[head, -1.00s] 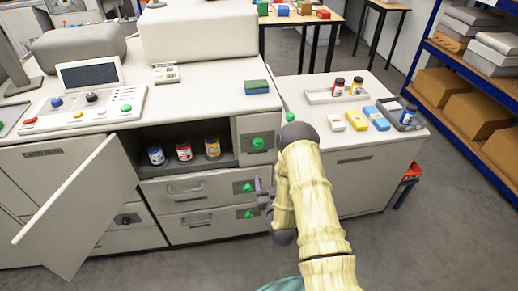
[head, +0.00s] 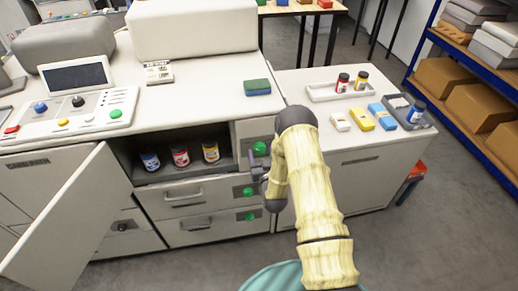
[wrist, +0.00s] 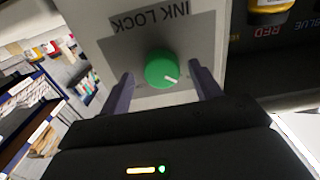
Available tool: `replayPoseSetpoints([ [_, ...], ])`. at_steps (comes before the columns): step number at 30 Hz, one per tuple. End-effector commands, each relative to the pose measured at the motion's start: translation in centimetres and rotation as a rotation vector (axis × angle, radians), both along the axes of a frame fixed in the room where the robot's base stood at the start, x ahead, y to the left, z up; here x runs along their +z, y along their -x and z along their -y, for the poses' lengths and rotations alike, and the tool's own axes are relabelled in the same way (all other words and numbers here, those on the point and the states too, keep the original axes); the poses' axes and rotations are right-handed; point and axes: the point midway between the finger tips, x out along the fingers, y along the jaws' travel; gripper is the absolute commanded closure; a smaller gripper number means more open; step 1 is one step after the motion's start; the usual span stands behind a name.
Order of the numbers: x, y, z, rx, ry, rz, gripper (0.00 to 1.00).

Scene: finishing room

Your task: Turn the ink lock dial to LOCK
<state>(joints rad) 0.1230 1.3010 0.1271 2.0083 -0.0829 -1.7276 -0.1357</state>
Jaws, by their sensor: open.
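The ink lock dial is a round green knob (wrist: 161,69) with a short white mark toward its lower right in the wrist view. It sits on a grey plate below upside-down "INK LOCK" lettering. In the head view the dial (head: 260,148) is on the cabinet front, right of the open compartment. My gripper (wrist: 162,74) is open, its two fingers on either side of the dial with gaps showing; I cannot tell contact. In the head view my gripper (head: 258,174) is just below the dial, partly hidden by my arm. No LOCK mark is readable.
Ink cans (head: 180,157) stand in the open compartment. The cabinet door (head: 70,215) hangs open at the left. Two more green knobs (head: 248,191) sit on the drawers below. A side counter (head: 350,185) holds trays, small boxes and bottles.

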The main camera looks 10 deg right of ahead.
Motion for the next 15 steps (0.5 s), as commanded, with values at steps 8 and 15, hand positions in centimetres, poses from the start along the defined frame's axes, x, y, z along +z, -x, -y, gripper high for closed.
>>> replayPoseSetpoints([
  [8, -0.03, -0.29, -0.54, 0.009, 0.0, -0.001, 0.37],
  [15, -0.02, -0.28, -0.8, 0.013, 0.0, -0.001, 0.64],
])
